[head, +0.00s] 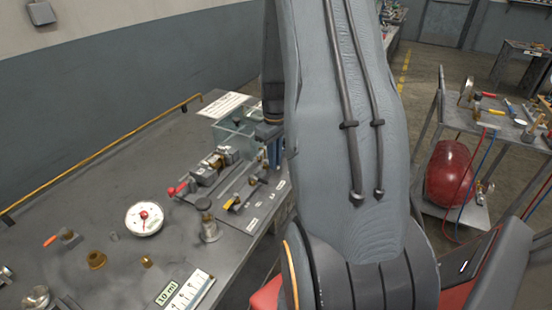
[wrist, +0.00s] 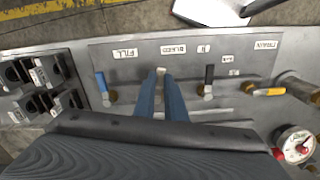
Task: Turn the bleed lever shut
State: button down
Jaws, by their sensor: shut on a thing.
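In the wrist view my gripper (wrist: 160,80) has its two blue fingers close together over a grey panel (wrist: 130,55), just below the BLEED label (wrist: 173,49). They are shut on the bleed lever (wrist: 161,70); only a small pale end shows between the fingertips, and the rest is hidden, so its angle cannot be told. In the head view my arm covers much of the middle, and the blue fingers (head: 276,150) show only in part at its left edge, above the bench's right side.
On the panel a blue lever (wrist: 101,84) is left of my fingers. A black lever (wrist: 209,76) and a yellow lever (wrist: 270,92) are to the right. A pressure gauge (wrist: 295,145) stands lower right. The bench (head: 105,185) holds several fittings and a clear tank (head: 235,133).

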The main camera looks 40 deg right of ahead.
jog(key=m, duration=0.1)
jog(key=a+m, duration=0.1)
jog(key=m, duration=0.2)
jog(key=shift+a+m, duration=0.3)
jog(key=m, duration=0.2)
jog(key=a+m, duration=0.1)
jog(key=shift+w+a+m, duration=0.1)
jog(key=shift+w+m, duration=0.25)
jog(key=shift+m, duration=0.05)
jog(key=m, duration=0.2)
jog(key=w+a+m+b, duration=0.1)
jog(key=m, duration=0.1)
jog(key=shift+w+a+m, duration=0.15)
jog(key=shift+w+m, duration=0.1)
jog(key=shift+m, duration=0.5)
jog(key=shift+w+a+m, duration=0.1)
jog(key=shift+w+m, duration=0.1)
jog(key=shift+m, duration=0.55)
jog(key=shift+r, duration=0.1)
jog(key=c, duration=1.8)
grip_release()
jog(key=shift+r+b, duration=1.25)
jog(key=shift+r, duration=2.6)
